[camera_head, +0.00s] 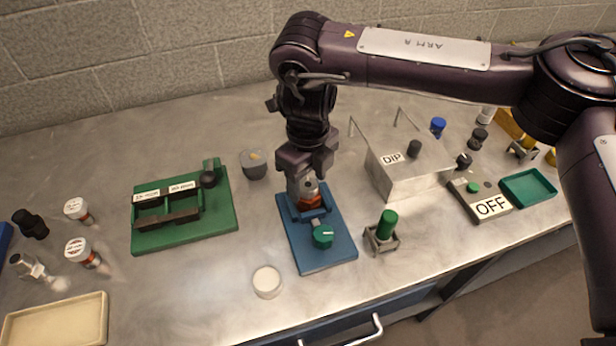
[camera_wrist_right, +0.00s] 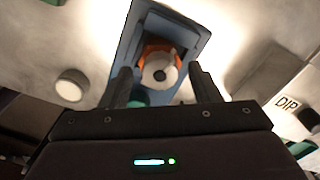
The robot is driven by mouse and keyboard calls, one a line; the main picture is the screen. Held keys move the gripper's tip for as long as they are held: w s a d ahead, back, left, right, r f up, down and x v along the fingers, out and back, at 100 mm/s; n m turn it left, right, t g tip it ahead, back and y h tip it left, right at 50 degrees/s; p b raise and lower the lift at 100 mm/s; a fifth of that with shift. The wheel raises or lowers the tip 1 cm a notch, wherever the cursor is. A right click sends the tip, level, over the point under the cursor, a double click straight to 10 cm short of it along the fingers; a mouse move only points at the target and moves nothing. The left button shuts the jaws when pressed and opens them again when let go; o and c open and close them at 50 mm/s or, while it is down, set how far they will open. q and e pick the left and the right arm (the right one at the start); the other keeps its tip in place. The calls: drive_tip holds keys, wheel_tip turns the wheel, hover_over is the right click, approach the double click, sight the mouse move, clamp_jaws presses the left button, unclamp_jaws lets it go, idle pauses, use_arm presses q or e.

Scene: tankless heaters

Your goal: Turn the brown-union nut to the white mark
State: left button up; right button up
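An orange-brown union (camera_head: 308,199) with a pale top stands in the blue fixture (camera_head: 325,257). In the right wrist view the orange-brown ring (camera_wrist_right: 148,52) surrounds a round whitish top (camera_wrist_right: 159,73). My right gripper (camera_head: 303,178) points down over the union and partly hides it. In the wrist view its two fingers (camera_wrist_right: 162,78) are apart, with the union ahead between them; I cannot tell whether they touch it. A green knob (camera_head: 323,237) with a pale line on top sits at the front of the fixture. I cannot pick out a white mark on the nut. My left gripper is not in view.
A green fixture (camera_head: 225,215) stands left, and a grey cup (camera_head: 253,163) behind. A metal DIP box (camera_head: 405,180) and a green-capped holder (camera_head: 386,226) stand right. A round white dish (camera_head: 267,281) lies in front. An OFF switch box (camera_head: 492,207) is farther right.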

sight(308, 185)
wheel_tip(308, 185, up, 8)
drive_tip(key=shift+f, duration=0.15)
idle(0.5)
idle(0.4)
